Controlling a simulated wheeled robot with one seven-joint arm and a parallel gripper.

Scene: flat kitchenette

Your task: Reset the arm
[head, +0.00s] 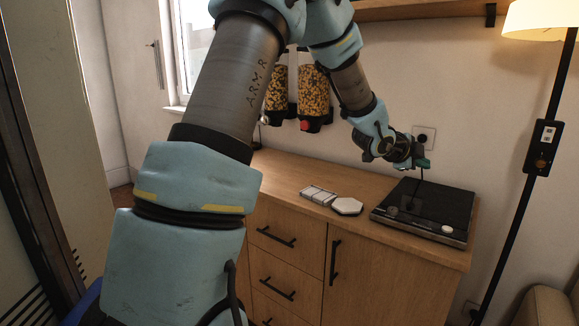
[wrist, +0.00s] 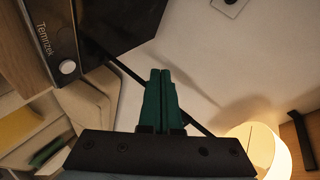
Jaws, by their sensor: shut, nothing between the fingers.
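My gripper (head: 422,163) is raised above the right part of the wooden counter in the head view, in front of the wall and above the black hob. In the wrist view its two green fingers (wrist: 161,92) are pressed together with nothing between them. My arm stretches across the left and middle of the head view and hides part of the window and counter.
A black hob (head: 425,206) with knobs lies on the counter (head: 285,170); beside it are a white hexagonal piece (head: 347,206) and small white tiles (head: 318,195). Two cereal dispensers (head: 313,92) hang on the wall. A lamp (head: 541,20) stands at right. A shelf (head: 420,9) runs above.

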